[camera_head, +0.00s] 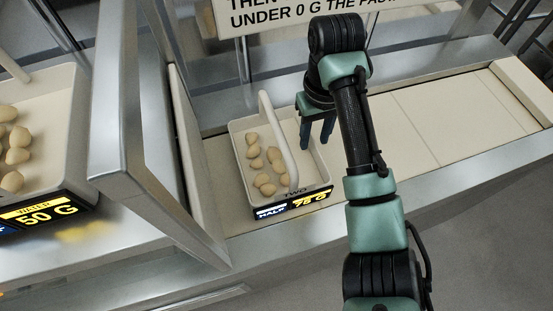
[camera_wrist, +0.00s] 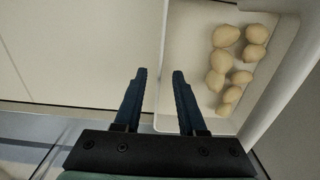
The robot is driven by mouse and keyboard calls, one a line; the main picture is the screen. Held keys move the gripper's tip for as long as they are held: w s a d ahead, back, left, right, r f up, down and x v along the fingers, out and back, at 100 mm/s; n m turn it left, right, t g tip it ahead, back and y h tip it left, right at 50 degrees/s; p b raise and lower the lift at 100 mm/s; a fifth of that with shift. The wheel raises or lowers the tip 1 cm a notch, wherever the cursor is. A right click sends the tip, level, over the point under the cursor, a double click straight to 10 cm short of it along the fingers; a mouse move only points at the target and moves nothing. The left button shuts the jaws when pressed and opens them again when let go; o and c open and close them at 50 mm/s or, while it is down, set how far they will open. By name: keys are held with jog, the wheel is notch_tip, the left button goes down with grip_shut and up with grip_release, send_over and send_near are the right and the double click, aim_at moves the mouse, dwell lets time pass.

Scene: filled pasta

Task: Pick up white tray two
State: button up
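White tray two (camera_head: 241,163) stands on the cream counter, with a "TWO" label and a "HALF 75 G" display (camera_head: 291,203) on its front. It holds several pale tan filled pasta pieces (camera_head: 265,184), and a white handle arches over it. My gripper (camera_head: 315,145) points down at the tray's right side, with its two dark blue fingers apart and empty. In the wrist view, one tray edge (camera_wrist: 164,60) runs between the lines of the open fingers (camera_wrist: 159,75). The pasta (camera_wrist: 226,37) lies right of them. I cannot tell whether the fingers touch the tray.
Another white tray (camera_head: 60,90) with pasta and a "50 G" display stands at the far left, behind a metal-framed divider (camera_head: 135,125). A sign (camera_head: 300,10) hangs at the back. The cream counter (camera_head: 450,115) to the right is clear.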

aim_at(310, 156)
jog(key=shift+f+b, duration=0.5)
jog(key=shift+f, duration=0.1)
jog(key=shift+w+f, duration=0.15)
jog(key=shift+f, duration=0.85)
jog(key=shift+w+f, duration=0.1)
jog(key=shift+f, duration=0.85)
grip_shut()
